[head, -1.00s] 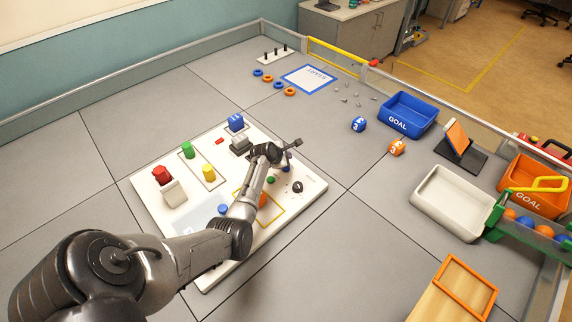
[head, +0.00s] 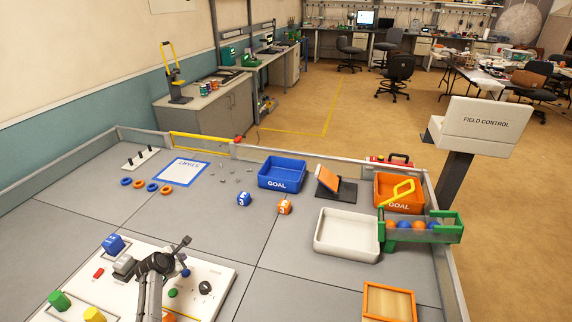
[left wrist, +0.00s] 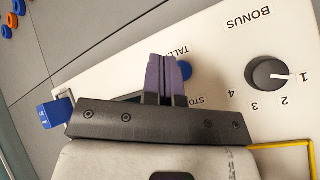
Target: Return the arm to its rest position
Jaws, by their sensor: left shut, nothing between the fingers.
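My left arm comes in at the bottom of the head view, over the white control board (head: 225,273). My left gripper (head: 182,262) is above the board. In the left wrist view, its purple fingers (left wrist: 167,78) are together with nothing between them. A blue button (left wrist: 185,70) shows beside the fingertips, by the partly covered word TALLY; contact cannot be told. The black dial (left wrist: 268,75) under BONUS is to the right, apart from the fingers. My right gripper is in neither view.
The board carries a blue block (head: 113,244), a green cylinder (head: 59,301) and a yellow cylinder (head: 94,314). A blue GOAL bin (head: 281,172), a white tray (head: 347,235) and an orange GOAL bin (head: 399,193) stand farther right. Bare grey field (head: 218,225) lies between board and bins.

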